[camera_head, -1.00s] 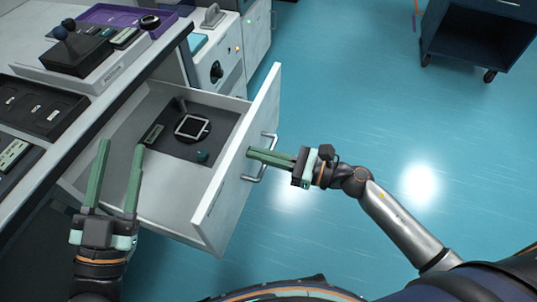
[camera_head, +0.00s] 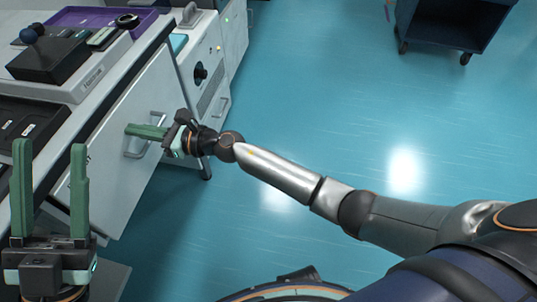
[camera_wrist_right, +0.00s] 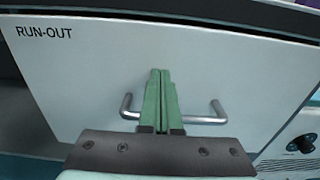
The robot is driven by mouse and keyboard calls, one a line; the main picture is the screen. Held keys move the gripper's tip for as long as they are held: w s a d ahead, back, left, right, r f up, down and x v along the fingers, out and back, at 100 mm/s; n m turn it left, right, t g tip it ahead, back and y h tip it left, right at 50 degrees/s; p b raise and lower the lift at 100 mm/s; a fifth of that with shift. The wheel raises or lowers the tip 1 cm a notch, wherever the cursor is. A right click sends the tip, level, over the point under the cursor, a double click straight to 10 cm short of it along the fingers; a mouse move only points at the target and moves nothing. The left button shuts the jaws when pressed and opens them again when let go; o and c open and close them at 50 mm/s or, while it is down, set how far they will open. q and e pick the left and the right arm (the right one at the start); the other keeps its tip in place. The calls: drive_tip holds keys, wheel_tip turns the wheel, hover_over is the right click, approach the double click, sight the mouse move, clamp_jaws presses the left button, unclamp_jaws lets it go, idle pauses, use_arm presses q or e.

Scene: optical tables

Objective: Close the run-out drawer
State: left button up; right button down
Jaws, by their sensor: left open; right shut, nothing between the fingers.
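The run-out drawer (camera_head: 118,170) is in under the table top in the head view, its white front near the table's edge and its inside hidden. In the right wrist view its front (camera_wrist_right: 70,75) bears the label RUN-OUT and a metal bar handle (camera_wrist_right: 205,118). The handle also shows in the head view (camera_head: 133,153). My right gripper (camera_head: 132,130) is shut and empty, its green fingertips (camera_wrist_right: 160,75) at the drawer front by the handle; I cannot tell if they touch. My left gripper (camera_head: 50,150) is open and empty, at the lower left over the table edge.
The table top holds a grey device with a joystick (camera_head: 55,60) and a purple tray (camera_head: 90,17). A white cabinet with a black knob (camera_head: 201,72) stands to the right of the drawer. A dark blue cart (camera_head: 455,25) is far off. The blue floor between is clear.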

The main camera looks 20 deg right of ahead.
drive_tip(key=shift+x, duration=0.95)
drive_tip(key=shift+r, duration=0.3)
drive_tip(key=shift+d+f, duration=0.1)
